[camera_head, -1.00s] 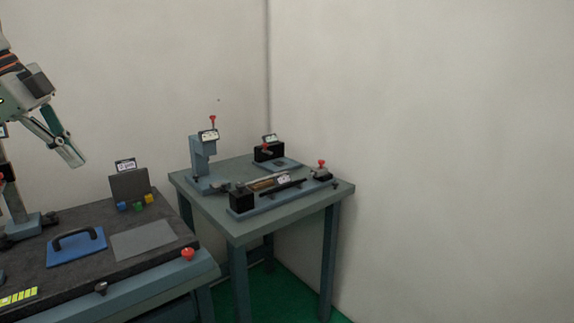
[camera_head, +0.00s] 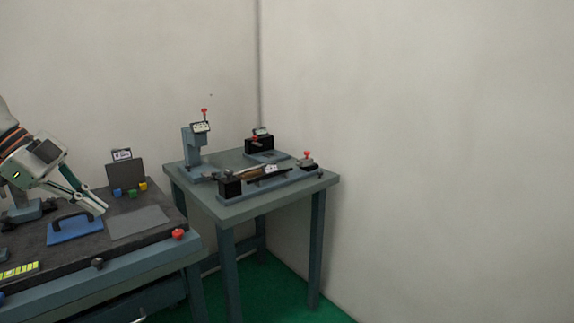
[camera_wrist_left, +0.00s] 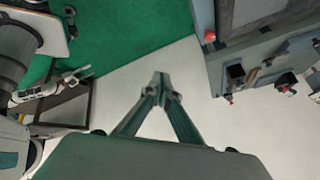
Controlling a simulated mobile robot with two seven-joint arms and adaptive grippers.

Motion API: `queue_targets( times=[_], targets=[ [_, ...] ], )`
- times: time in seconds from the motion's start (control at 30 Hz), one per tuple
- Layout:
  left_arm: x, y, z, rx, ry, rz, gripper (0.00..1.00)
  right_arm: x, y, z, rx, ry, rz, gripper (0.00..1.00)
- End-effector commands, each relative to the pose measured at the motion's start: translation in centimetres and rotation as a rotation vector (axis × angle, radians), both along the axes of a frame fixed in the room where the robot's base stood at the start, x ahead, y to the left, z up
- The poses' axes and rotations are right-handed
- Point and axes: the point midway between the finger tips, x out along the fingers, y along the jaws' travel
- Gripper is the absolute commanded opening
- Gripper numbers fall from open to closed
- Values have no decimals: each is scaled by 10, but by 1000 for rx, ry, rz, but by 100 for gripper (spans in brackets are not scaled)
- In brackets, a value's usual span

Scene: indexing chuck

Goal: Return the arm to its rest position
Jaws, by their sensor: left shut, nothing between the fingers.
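My left arm comes in from the left edge of the head view. Its gripper (camera_head: 103,209) is shut and empty, and in the picture its fingers overlap the workbench near the blue plate with a black handle (camera_head: 76,230). I cannot tell its exact height above the bench. In the left wrist view the two fingers (camera_wrist_left: 161,82) meet at their tips with nothing between them. A white and dark gripper-like part (camera_wrist_left: 78,76), probably my right gripper, shows small at the left of that view; its jaw state is unclear.
The dark-topped workbench (camera_head: 120,251) carries a grey plate (camera_head: 139,222), a panel with coloured blocks (camera_head: 125,175) and a red knob (camera_head: 178,234). A second table (camera_head: 230,209) with fixtures stands in the corner by the walls. Green floor (camera_head: 280,292) shows between and below.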

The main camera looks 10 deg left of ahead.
Motion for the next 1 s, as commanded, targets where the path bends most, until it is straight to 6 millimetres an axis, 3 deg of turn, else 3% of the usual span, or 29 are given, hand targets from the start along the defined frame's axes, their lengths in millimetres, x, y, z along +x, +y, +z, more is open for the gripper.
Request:
queue_targets(
  times=[0.03, 0.2, 0.4, 0.7, 1.0],
  targets=[
    [1, -5, -28, -45, -13, -20, 0, 3, 2, -1, 4, -5, 0, 40],
    [4, -29, -120, -198, -111, -70, 0, 5, 2, -3, 1, -14, 2, 40],
    [-3, -69, -220, -361, -246, -48, 0, 4, 1, -9, -3, -12, 6, 40],
    [-31, -134, -341, -511, -408, 135, 0, 3, -1, -19, -20, -9, 21, 40],
    [-77, -196, -435, -530, -453, 418, 0, 8, 0, -24, -19, -19, 24, 40]
  ],
)
